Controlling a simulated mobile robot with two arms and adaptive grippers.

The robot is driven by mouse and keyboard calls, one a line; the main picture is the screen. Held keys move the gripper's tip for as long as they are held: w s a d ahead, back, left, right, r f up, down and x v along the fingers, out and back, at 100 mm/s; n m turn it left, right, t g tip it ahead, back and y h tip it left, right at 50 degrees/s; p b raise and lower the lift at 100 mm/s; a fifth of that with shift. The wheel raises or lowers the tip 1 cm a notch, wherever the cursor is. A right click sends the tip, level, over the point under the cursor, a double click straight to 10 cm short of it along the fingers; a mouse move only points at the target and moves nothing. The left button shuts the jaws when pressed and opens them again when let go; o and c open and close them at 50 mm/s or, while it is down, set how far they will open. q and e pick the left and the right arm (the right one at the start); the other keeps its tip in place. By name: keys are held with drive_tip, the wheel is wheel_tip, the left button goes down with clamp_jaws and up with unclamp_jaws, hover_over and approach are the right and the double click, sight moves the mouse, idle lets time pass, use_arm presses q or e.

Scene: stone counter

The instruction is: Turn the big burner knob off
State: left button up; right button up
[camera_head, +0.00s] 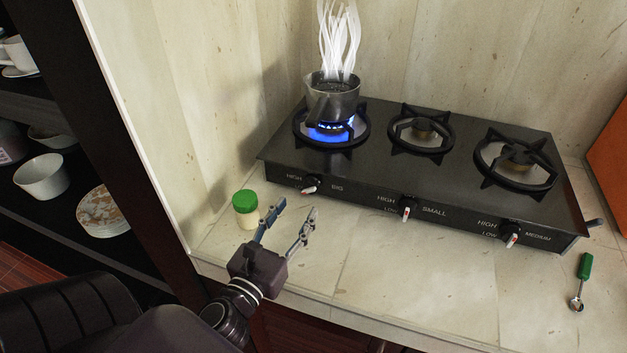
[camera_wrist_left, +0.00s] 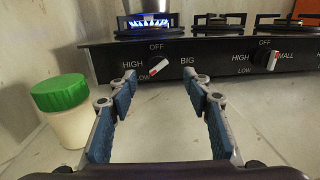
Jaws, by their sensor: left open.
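The big burner knob (camera_head: 310,187) is on the front panel of the black stove (camera_head: 455,211), at its left end by the BIG label. In the left wrist view the knob (camera_wrist_left: 158,67) has a white pointer with a red end and sits tilted, off the vertical. The big burner (camera_head: 330,133) has a blue flame under a steaming metal pot (camera_head: 333,103). My left gripper (camera_head: 296,215) is open and empty, in front of and below the knob, not touching it. In the left wrist view the knob shows between the two fingers. My right gripper is not in view.
A jar with a green lid (camera_head: 246,208) stands just left of my left gripper. The small knob (camera_head: 407,209) and medium knob (camera_head: 511,236) are farther right. A green-handled utensil (camera_head: 581,282) lies at the right.

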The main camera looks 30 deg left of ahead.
sight(307, 191)
use_arm(q)
drive_tip(key=shift+w+a+r+p, duration=0.15)
drive_tip(key=shift+w+p, duration=0.15)
drive_tip(key=shift+w, duration=0.2)
drive_tip(key=shift+w+a+p, duration=0.15)
drive_tip(key=shift+w+p, duration=0.1)
drive_tip(key=shift+w, duration=0.25)
drive_tip(key=w, duration=0.3)
drive_tip(key=w+p, duration=0.1)
drive_tip(key=shift+w+a, duration=0.3)
drive_tip(key=shift+a, duration=0.1)
drive_tip(key=shift+w+a+f, duration=0.1)
drive_tip(key=shift+w+f, duration=0.1)
drive_tip(key=shift+w, duration=0.25)
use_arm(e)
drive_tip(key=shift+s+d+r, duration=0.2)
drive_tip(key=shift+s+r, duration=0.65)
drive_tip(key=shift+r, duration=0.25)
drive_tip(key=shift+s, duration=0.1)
use_arm(q)
drive_tip(key=c, duration=1.2)
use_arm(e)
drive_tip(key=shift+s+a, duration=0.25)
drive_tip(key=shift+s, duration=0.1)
